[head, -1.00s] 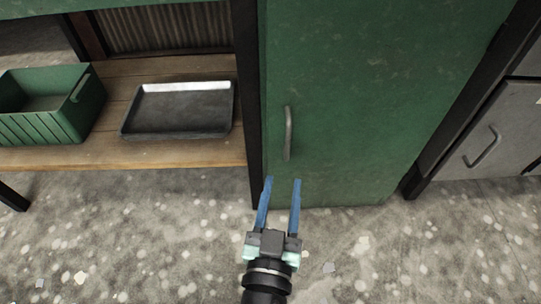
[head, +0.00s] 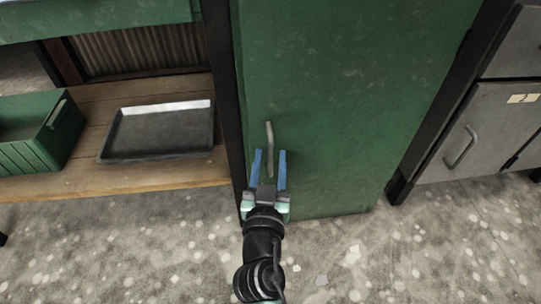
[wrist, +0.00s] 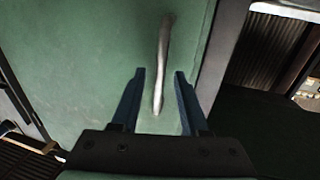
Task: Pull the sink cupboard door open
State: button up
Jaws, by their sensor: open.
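The green cupboard door (head: 340,90) fills the middle of the head view and looks shut. Its upright grey bar handle (head: 269,146) is near the door's left edge. My gripper (head: 270,153) is open, with its two blue fingers on either side of the handle's lower part as the head view sees it. In the wrist view the handle (wrist: 162,62) runs down into the gap between my open fingertips (wrist: 160,72), and the door surface (wrist: 100,55) lies behind it. I cannot tell how deep the handle sits between the fingers.
To the left, a wooden shelf (head: 190,173) holds a dark metal tray (head: 158,133) and a green crate (head: 55,135). A dark post (head: 222,80) borders the door's left side. A grey cabinet (head: 435,150) stands at the right.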

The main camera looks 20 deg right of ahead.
jog(key=shift+w+d, duration=0.35)
jog(key=shift+w, duration=0.2)
grip_shut()
dwell(1.1)
